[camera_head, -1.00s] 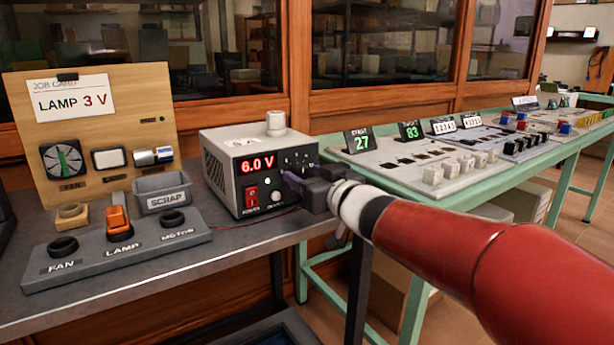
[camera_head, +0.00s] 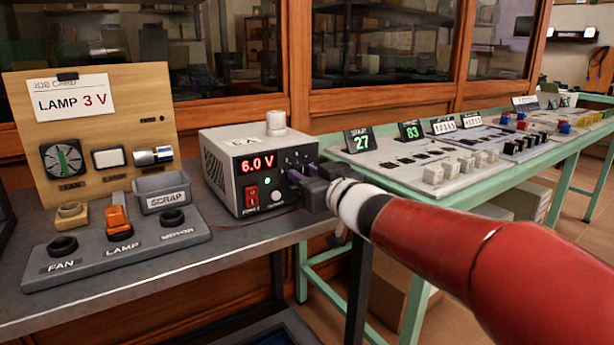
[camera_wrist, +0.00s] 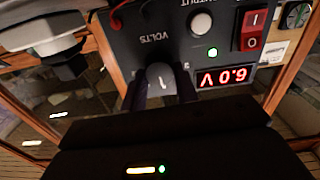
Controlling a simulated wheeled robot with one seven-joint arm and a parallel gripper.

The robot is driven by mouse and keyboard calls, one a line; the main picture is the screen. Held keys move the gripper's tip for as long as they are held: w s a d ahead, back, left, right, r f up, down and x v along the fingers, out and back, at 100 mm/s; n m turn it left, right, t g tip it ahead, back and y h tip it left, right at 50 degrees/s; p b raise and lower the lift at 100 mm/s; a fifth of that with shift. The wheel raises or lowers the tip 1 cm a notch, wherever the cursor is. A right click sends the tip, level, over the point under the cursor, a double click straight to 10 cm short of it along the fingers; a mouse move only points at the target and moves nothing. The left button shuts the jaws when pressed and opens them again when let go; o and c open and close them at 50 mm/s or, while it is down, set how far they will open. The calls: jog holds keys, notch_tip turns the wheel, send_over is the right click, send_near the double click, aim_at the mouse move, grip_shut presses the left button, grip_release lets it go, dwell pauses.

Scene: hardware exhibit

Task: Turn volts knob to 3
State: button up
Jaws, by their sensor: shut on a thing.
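The power supply (camera_head: 225,170) is a grey box with a dark front panel on the bench. Its red display (camera_head: 258,164) reads 6.0 V; the display shows upside down in the wrist view (camera_wrist: 225,77). The volts knob (camera_wrist: 160,77) is a grey round knob with a pale pointer line, below the VOLTS label in the wrist view. My gripper (camera_wrist: 161,92) is shut on the knob, one finger on each side. In the head view my gripper (camera_head: 296,180) hides the knob.
A red power switch (camera_head: 251,195), a green light and a white output button share the panel. A job card (camera_head: 70,98) reads LAMP 3 V. An orange plug (camera_head: 118,218) stands in the LAMP socket. A scrap bin (camera_head: 162,192) stands left of the supply.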

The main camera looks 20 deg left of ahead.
jog(key=n+b, duration=0.1)
jog(key=n, duration=0.3)
jog(key=shift+f+n, duration=0.1)
jog(key=shift+n, duration=0.2)
jog(key=n+b, duration=0.2)
jog(key=n, duration=0.1)
jog(key=shift+n, duration=0.3)
jog(key=n+b, duration=0.1)
jog(key=n, duration=0.3)
jog(key=shift+s+f+b, duration=0.1)
jog(key=shift+b, duration=0.2)
jog(key=shift+a+n+b, duration=0.1)
jog(key=shift+n+b, duration=0.4)
jog(key=shift+n, duration=1.3)
jog(key=o, duration=1)
